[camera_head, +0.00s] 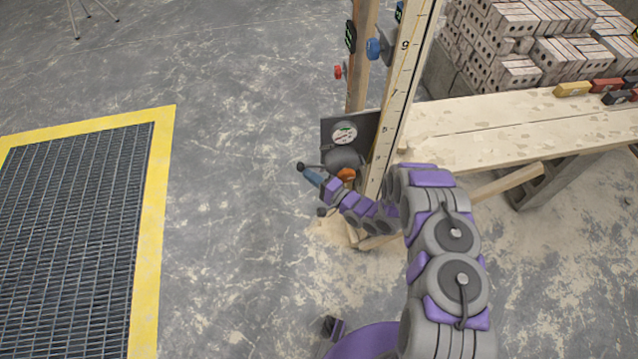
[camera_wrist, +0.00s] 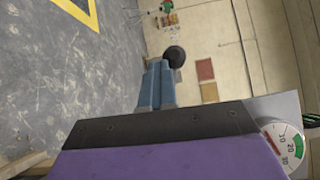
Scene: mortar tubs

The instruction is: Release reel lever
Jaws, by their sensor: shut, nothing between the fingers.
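A grey reel (camera_head: 343,158) is mounted low on the wooden post, beneath a dark plate with a round dial. A thin dark lever with a black ball knob (camera_head: 300,166) sticks out to the left of the reel. My gripper (camera_head: 308,174) has blue fingers, just below and right of the knob. In the wrist view my gripper (camera_wrist: 158,68) is shut and empty, and the black knob (camera_wrist: 175,56) shows just beyond and right of the fingertips. I cannot tell whether they touch. An orange part (camera_head: 346,174) shows below the reel, partly behind my arm.
A post with a numbered scale (camera_head: 399,90) stands right beside the reel, with blue and red knobs above. A plank bench (camera_head: 500,125) and bricks (camera_head: 510,40) are at right. A yellow-framed floor grate (camera_head: 165,160) lies left. The floor between grate and post is clear.

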